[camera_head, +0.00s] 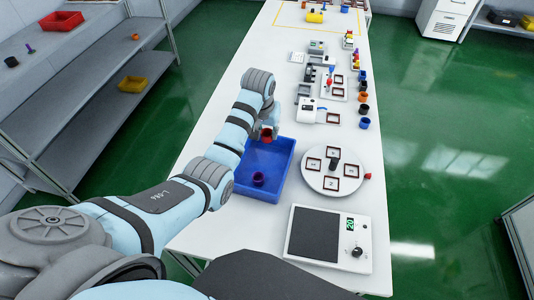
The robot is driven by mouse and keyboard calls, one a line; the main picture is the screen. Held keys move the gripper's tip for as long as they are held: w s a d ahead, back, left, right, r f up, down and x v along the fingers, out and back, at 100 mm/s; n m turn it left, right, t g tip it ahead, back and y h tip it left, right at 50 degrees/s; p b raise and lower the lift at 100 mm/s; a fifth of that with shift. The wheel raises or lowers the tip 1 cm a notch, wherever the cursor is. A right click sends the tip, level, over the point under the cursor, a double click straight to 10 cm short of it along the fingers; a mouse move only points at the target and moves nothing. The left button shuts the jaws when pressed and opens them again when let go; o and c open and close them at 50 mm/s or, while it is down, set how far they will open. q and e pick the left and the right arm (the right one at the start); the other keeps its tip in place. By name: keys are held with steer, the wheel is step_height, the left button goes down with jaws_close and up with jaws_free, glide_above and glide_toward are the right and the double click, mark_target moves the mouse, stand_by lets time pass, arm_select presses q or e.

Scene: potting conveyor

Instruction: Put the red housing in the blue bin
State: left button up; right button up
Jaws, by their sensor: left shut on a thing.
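The red housing (267,133) is a small red cup-like piece. My left gripper (268,127) is shut on it and holds it over the far part of the blue bin (283,160). The blue bin stands on the white table, left of the round turntable. A purple housing (259,178) is inside the bin. My left arm reaches in from the lower left and covers the bin's left side. My right gripper does not show.
A white round turntable (318,188) with several framed squares is right of the bin. A scale-like device (320,238) is at the near edge. Several coloured cups (364,123) line the table's right edge. A grey shelf (95,100) stands at left.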

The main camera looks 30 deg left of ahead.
arm_select(q)
step_height(320, 180, down, 10)
steer(key=shift+w+d+r+b, duration=0.1)
steer(key=shift+w+r+b, duration=0.1)
steer(key=shift+b, duration=0.5)
steer(key=shift+f, duration=0.1)
steer(key=o, duration=0.7)
steer(key=shift+o, duration=0.4)
steer(key=shift+s+r, duration=0.1)
steer(key=shift+r, duration=0.3)
steer(key=p+v, duration=0.3)
steer(key=v, duration=0.8)
steer(key=shift+r, duration=0.25)
